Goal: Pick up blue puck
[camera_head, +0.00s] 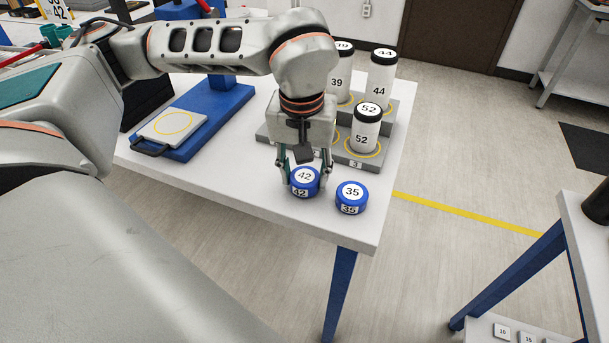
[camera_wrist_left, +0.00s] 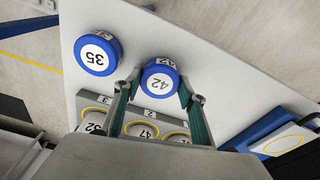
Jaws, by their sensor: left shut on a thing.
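A blue puck labelled 42 (camera_head: 304,181) stands near the front edge of the white table. My left gripper (camera_head: 305,178) comes down on it from above, with one finger on each side, shut on the puck. In the left wrist view the 42 puck (camera_wrist_left: 159,82) sits between the fingertips of my left gripper (camera_wrist_left: 158,85). A second blue puck, labelled 35 (camera_head: 351,197), stands on the table just to the right, apart from the gripper. It also shows in the left wrist view (camera_wrist_left: 97,54). My right gripper is not in view.
Behind the pucks a grey stepped rack (camera_head: 372,163) holds white bottles with black lids, including bottle 52 (camera_head: 366,130) and bottle 44 (camera_head: 382,75). A blue stand with a grey plate (camera_head: 172,126) is on the left. The table's front edge is close to the pucks.

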